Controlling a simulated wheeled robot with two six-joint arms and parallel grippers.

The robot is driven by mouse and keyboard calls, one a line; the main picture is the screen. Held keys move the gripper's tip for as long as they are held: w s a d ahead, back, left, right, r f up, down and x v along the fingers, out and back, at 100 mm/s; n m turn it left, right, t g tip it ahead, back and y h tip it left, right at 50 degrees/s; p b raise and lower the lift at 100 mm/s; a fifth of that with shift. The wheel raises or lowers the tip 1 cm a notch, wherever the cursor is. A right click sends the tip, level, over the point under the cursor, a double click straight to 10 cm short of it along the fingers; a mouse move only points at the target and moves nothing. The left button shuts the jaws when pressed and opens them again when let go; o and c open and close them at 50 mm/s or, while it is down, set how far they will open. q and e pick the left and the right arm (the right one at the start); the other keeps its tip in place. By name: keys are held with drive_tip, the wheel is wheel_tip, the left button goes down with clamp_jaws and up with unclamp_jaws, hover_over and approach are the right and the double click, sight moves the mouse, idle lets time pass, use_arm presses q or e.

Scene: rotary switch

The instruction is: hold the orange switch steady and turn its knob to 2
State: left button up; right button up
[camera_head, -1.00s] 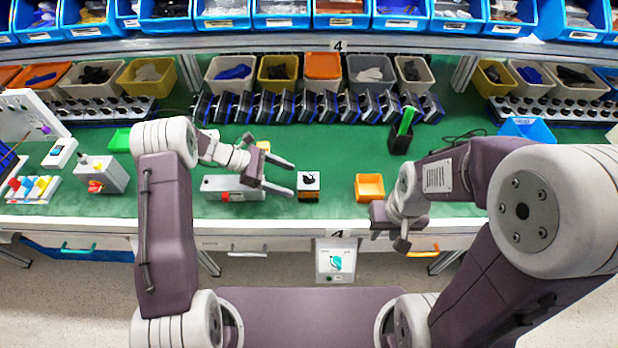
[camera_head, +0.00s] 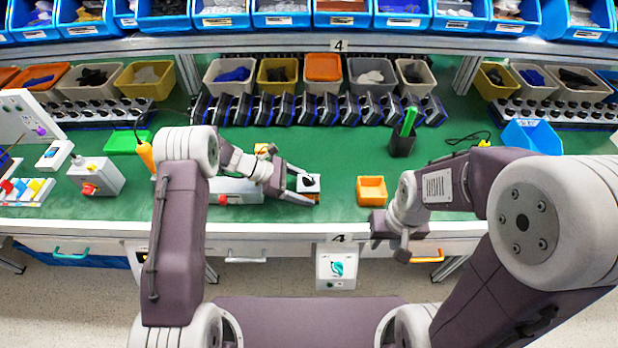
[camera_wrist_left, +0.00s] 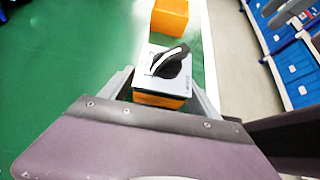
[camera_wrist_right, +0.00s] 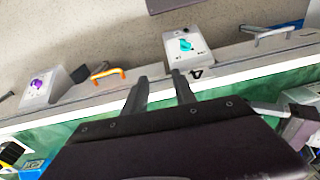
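The orange switch (camera_head: 308,184) stands on the green table top near the front edge. It has an orange base, a pale top plate and a black knob with a white line, clear in the left wrist view (camera_wrist_left: 170,65). The scale marks are too small to read. My left gripper (camera_head: 306,184) is open, with one finger on each side of the switch; the left wrist view shows slim gaps beside the base. My right gripper (camera_head: 403,246) is open and empty at the table's front edge, its two fingers apart in the right wrist view (camera_wrist_right: 160,92).
A grey box with a red button (camera_head: 240,192) is beneath my left arm. A black holder (camera_head: 402,143) and a row of dark blue racks stand behind. Green table between bin and holder is clear.

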use_arm(q)
drive_tip(key=c, duration=1)
use_arm(e)
drive_tip(key=shift+c, duration=0.2)
